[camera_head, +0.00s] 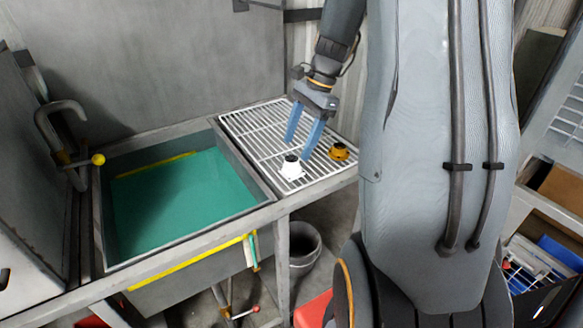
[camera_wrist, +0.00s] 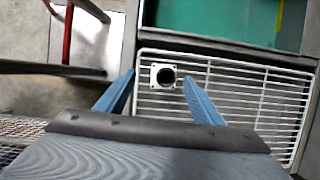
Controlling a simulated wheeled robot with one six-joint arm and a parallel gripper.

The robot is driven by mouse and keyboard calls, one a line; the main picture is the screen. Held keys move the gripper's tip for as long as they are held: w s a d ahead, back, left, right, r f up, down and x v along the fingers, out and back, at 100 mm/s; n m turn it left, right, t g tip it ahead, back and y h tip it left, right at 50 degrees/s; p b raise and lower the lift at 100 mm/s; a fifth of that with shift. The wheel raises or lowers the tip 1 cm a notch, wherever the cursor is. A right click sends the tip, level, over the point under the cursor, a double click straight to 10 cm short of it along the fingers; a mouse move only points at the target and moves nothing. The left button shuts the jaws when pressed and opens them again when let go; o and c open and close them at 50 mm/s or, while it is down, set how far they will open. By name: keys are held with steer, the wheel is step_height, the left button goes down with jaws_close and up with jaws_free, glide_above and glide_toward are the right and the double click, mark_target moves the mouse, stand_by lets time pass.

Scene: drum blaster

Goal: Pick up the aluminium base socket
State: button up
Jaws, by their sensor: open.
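A small white-silver socket with a square flange and a dark round opening, which I take for the aluminium base socket (camera_head: 291,168), stands on the white wire rack (camera_head: 250,126) beside the tank. In the wrist view the socket (camera_wrist: 163,76) shows between my two blue fingers, a little beyond their tips. My gripper (camera_head: 303,143) is open and empty, above the rack and just over the socket. It also shows in the wrist view (camera_wrist: 158,77). A yellow-orange socket-like part (camera_head: 339,152) with a dark top sits on the rack to the right.
A metal tank (camera_head: 268,190) with green liquid (camera_head: 180,195) lies left of the rack, with a raised rim. A grey wall stands behind. A bucket (camera_head: 303,242) is on the floor below the rack. Most of the rack is clear.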

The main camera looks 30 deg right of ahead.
mark_target(292, 159)
steer(key=shift+m+y, duration=0.3)
steer(key=shift+m, duration=0.4)
steer(key=shift+w+a+f+p, duration=0.25)
steer(key=shift+f+p, duration=0.15)
steer(key=shift+f, duration=0.75)
steer(key=shift+w+a+f+p, duration=0.2)
steer(key=shift+f+p, duration=0.15)
steer(key=shift+f, duration=0.85)
steer(key=shift+w+a+f+p, duration=0.25)
steer(key=shift+f+p, duration=0.15)
steer(key=shift+f, duration=0.75)
steer(key=c, duration=1.3)
